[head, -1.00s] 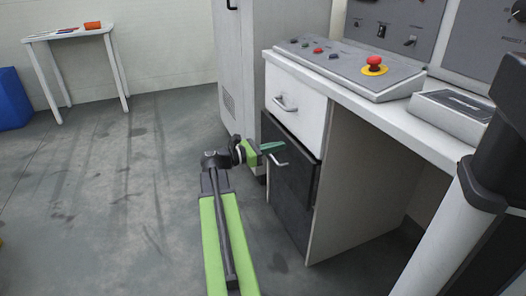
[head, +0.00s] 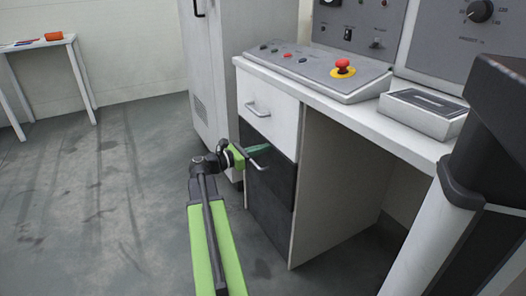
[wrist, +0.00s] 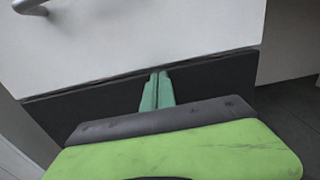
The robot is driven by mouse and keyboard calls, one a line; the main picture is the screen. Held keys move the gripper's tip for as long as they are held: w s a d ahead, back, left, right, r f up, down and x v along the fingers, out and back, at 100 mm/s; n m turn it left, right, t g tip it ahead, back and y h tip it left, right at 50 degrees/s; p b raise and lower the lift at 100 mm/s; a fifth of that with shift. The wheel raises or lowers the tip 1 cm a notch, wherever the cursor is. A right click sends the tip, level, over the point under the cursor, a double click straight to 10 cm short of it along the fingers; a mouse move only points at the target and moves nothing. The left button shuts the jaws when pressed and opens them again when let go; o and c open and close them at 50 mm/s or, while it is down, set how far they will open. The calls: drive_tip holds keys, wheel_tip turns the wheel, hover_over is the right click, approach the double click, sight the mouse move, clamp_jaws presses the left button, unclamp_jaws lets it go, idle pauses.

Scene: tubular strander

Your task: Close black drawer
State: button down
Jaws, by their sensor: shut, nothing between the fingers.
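The black drawer (head: 282,174) sits under a white drawer in the desk, and its bar handle (head: 258,163) shows at the front. Its front looks level or nearly level with the desk's side panel; a small gap cannot be ruled out. My gripper (head: 265,148) is shut and empty, its green fingertips at the upper part of the black front near the handle. In the wrist view, the closed fingertips (wrist: 158,78) point at the black front (wrist: 215,80), just below the white drawer's lower edge. Whether they touch it is unclear.
The white drawer (head: 270,110) above looks shut. A control panel with a red button (head: 343,66) stands on the desk (head: 410,140). A grey-white cabinet (head: 222,70) stands to the left. The floor (head: 90,190) at left is clear, with a small table (head: 40,42) beyond.

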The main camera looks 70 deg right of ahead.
drive_tip(key=shift+s+d+r, duration=0.1)
drive_tip(key=shift+s+d, duration=0.05)
drive_tip(key=shift+s, duration=0.3)
drive_tip(key=v, duration=1.5)
drive_tip(key=shift+d, duration=0.2)
drive_tip(key=shift+w, duration=0.15)
